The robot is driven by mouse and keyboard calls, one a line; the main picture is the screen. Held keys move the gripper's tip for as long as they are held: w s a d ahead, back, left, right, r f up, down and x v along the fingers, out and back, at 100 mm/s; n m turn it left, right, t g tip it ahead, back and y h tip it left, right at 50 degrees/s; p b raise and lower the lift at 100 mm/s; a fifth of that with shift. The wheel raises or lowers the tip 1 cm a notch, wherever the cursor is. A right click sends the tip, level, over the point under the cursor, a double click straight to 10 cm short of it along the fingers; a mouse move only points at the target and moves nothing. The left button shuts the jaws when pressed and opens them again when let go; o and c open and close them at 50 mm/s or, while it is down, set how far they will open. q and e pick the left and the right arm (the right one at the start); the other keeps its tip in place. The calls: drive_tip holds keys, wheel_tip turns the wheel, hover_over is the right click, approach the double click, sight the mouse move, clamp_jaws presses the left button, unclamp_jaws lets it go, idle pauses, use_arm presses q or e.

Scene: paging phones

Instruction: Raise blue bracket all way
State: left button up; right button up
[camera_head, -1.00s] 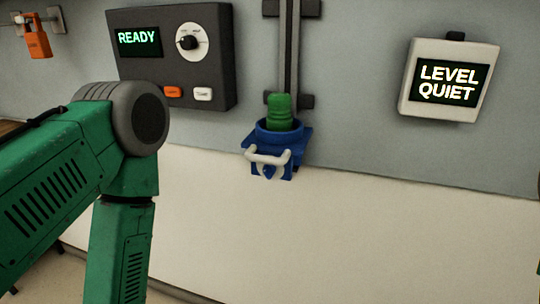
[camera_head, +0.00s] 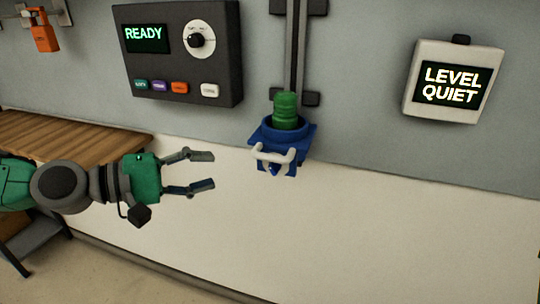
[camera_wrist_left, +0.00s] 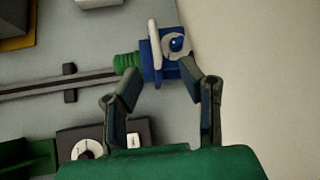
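The blue bracket (camera_head: 298,139) sits at the lower end of a vertical rail (camera_head: 293,50) on the wall. It has a white handle (camera_head: 273,158) on its front and holds a green bottle-like object (camera_head: 286,110) upright. My left gripper (camera_head: 212,171) is open and empty, to the left of the bracket and slightly below it, fingers pointing at it. In the left wrist view, the bracket (camera_wrist_left: 158,66) and its handle (camera_wrist_left: 155,40) show beyond the open fingertips, apart from them. My right gripper is in neither view.
A dark control panel (camera_head: 216,70) reading READY, with a knob and several buttons, is on the wall left of the rail. A LEVEL QUIET display (camera_head: 450,82) is at right. An orange padlock (camera_head: 44,36) hangs at far left. A wooden bench (camera_head: 85,140) stands at left.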

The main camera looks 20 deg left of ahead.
sight(265, 159)
use_arm(q)
drive_tip(key=x, duration=1.3)
drive_tip(key=shift+w+d+r+b, duration=0.15)
drive_tip(key=shift+w+r+b, duration=0.2)
drive_tip(key=shift+w+b, duration=0.05)
clamp_jaws()
